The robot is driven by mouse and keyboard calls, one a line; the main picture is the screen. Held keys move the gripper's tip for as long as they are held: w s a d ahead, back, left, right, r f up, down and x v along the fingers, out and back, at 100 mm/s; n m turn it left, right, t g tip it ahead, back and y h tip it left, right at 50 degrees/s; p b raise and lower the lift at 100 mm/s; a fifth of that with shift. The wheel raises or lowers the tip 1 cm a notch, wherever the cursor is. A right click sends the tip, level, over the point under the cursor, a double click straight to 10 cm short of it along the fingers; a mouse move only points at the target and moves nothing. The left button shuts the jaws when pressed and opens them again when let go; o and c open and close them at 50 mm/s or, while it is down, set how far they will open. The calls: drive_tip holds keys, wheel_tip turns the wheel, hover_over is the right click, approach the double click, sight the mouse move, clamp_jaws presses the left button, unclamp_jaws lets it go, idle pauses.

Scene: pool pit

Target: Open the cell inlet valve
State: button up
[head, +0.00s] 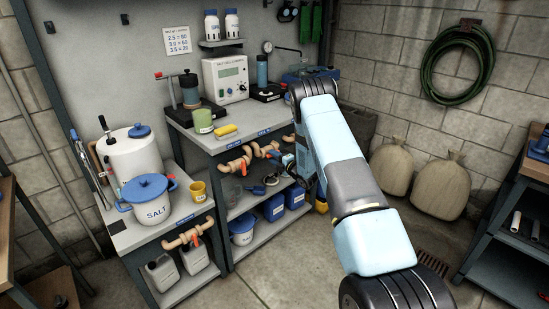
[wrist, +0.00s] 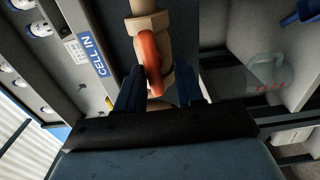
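The cell inlet valve shows in the wrist view as an orange-red handle (wrist: 150,62) on a tan pipe fitting (wrist: 147,22), beside a blue "CELL IN" label (wrist: 92,54). My gripper (wrist: 160,85) has its two dark blue fingers apart, one on each side of the handle's lower end. A gap shows on the right side; whether the left finger touches the handle I cannot tell. In the head view my gripper (head: 287,160) is at the tan pipes (head: 265,150) under the front edge of the middle bench. My arm partly hides this spot.
A second tan pipe with a red-handled valve (head: 236,165) lies just left. A third such valve (head: 188,237) is on the lower left bench. The salt pot (head: 147,191) and yellow cup (head: 198,190) stand there.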

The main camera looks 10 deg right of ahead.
drive_tip(key=shift+o, duration=0.7)
drive_tip(key=shift+r, duration=0.1)
drive_tip(key=v, duration=1.3)
drive_tip(key=shift+s+d, duration=0.25)
